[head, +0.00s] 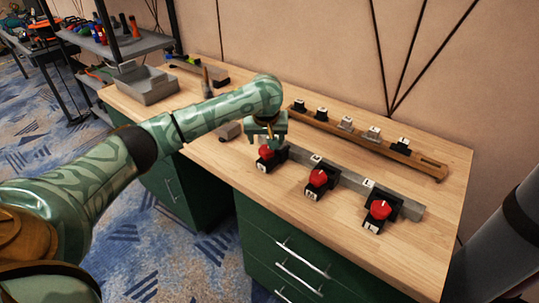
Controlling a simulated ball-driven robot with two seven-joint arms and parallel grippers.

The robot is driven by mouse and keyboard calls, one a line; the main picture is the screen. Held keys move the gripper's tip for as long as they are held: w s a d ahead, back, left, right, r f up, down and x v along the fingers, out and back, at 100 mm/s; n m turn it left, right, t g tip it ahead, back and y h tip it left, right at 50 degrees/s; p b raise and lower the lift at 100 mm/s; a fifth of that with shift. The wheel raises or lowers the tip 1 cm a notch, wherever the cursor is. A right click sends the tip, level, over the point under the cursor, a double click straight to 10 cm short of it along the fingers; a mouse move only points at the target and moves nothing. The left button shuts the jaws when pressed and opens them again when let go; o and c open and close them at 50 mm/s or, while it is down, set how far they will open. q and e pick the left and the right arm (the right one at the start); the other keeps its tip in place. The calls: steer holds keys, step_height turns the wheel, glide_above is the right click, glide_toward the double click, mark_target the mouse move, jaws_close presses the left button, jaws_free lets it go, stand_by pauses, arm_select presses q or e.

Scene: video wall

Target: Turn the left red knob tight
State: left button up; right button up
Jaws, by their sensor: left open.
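Three red knobs on black mounts stand in a row along a grey rail (343,178) on the wooden workbench. The left red knob (266,152) is under my left gripper (268,142). My left gripper points down at it with open fingers, its tips close above or around the knob's top; I cannot tell whether they touch. The middle red knob (318,178) and the right red knob (380,209) stand clear to the right. My right gripper is not in view.
A wooden rail (370,144) with several small black and grey blocks lies behind the knobs. A grey bin (143,86) and tools sit at the bench's far left. A shelf (120,45) stands beyond. The bench's front right is bare.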

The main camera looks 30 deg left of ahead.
mark_target(266, 149)
arm_select(q)
steer(key=b+x, duration=0.2)
steer(key=x, duration=0.3)
steer(key=shift+w+a+f+b, duration=0.1)
steer(key=shift+w+f+b, duration=0.05)
steer(key=shift+f+b, duration=0.2)
steer(key=shift+r, duration=0.1)
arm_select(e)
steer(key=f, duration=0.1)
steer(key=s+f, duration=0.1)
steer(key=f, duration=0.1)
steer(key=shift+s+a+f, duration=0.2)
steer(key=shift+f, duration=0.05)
